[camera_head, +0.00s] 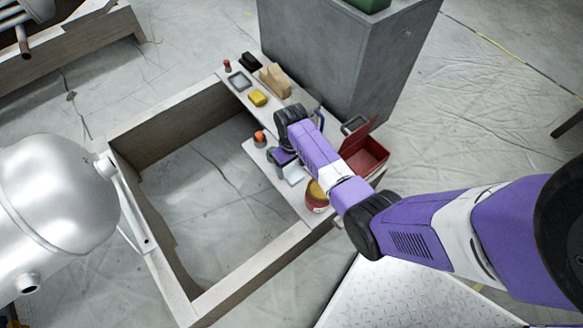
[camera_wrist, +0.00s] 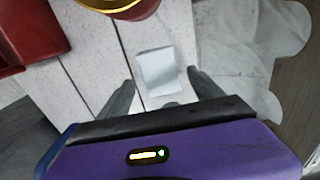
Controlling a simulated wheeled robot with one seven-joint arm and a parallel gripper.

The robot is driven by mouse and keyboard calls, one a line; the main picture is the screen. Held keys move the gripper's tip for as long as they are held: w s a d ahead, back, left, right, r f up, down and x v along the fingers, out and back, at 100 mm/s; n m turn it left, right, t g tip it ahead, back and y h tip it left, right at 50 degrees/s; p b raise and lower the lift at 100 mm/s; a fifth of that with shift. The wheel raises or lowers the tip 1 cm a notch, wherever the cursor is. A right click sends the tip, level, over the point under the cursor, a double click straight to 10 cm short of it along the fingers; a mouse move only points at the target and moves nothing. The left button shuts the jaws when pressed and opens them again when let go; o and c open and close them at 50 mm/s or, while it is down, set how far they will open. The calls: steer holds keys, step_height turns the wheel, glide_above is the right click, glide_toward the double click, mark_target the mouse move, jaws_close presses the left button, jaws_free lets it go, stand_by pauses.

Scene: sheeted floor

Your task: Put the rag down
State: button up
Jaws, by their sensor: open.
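A small pale, square, folded cloth, which looks like the rag (camera_wrist: 158,70), lies flat on the whitish board (camera_wrist: 88,50) in the wrist view. It also shows in the head view (camera_head: 295,175) on the low wooden frame's inner shelf. My gripper (camera_wrist: 160,78) is open, with one finger on either side of the rag's near part in the picture. Nothing is seen held in it. In the head view my gripper (camera_head: 278,165) is above the shelf, just left of the rag, partly hidden by my wrist. I cannot tell whether the fingers touch the rag.
A red-and-yellow can (camera_head: 317,197) and an open red box (camera_head: 368,157) stand close by. An orange-topped item (camera_head: 259,138) is near my gripper. A yellow block (camera_head: 257,98) and a wooden block (camera_head: 275,80) lie farther back. A grey cabinet (camera_head: 345,55) stands behind.

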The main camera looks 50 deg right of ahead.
mark_target(291, 172)
step_height(291, 172, up, 10)
steer(key=p, duration=0.3)
steer(key=s+a+f+t+h, duration=0.1)
steer(key=s+a+f+t, duration=0.2)
steer(key=s+a+f, duration=0.35)
steer(key=s+a+r+n+t, duration=0.2)
steer(key=s+a+r+t, duration=0.3)
steer(key=a, duration=0.3)
steer(key=s+a+r+t, duration=0.2)
steer(key=s+r, duration=0.2)
steer(key=r, duration=0.5)
steer(key=s+a+r+t, duration=0.2)
steer(key=s+r, duration=0.3)
steer(key=r, duration=0.5)
steer(key=s+a+r+n+t+y, duration=0.1)
steer(key=s+a+r+t, duration=0.1)
steer(key=r, duration=0.7)
steer(key=shift+s+r+t, duration=0.3)
steer(key=shift+s+t, duration=0.2)
steer(key=shift+s, duration=0.75)
steer(key=shift+r, duration=0.1)
